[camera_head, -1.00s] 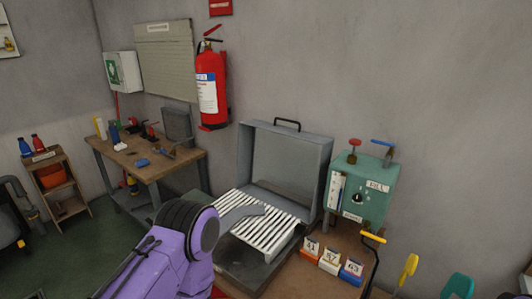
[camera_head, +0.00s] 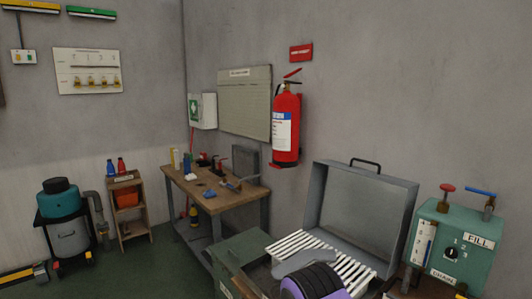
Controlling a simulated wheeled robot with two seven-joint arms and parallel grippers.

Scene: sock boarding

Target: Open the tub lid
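A grey metal lid (camera_head: 364,208) with a black handle on its top edge stands upright, open, behind a rack of white slats (camera_head: 345,262). A flat grey board (camera_head: 304,262) lies on the slats. A dark green box (camera_head: 241,250) with a flat top that looks closed stands left of the rack, its lower part cut off by the frame edge. I cannot tell for certain which of these is the tub. A purple and black part of my arm shows at the bottom, in front of the rack. Neither gripper shows.
A green control box (camera_head: 452,246) with red and blue valve handles stands right of the lid. A small shelf (camera_head: 130,218) and a teal-topped canister (camera_head: 64,222) stand left. Green floor between is clear.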

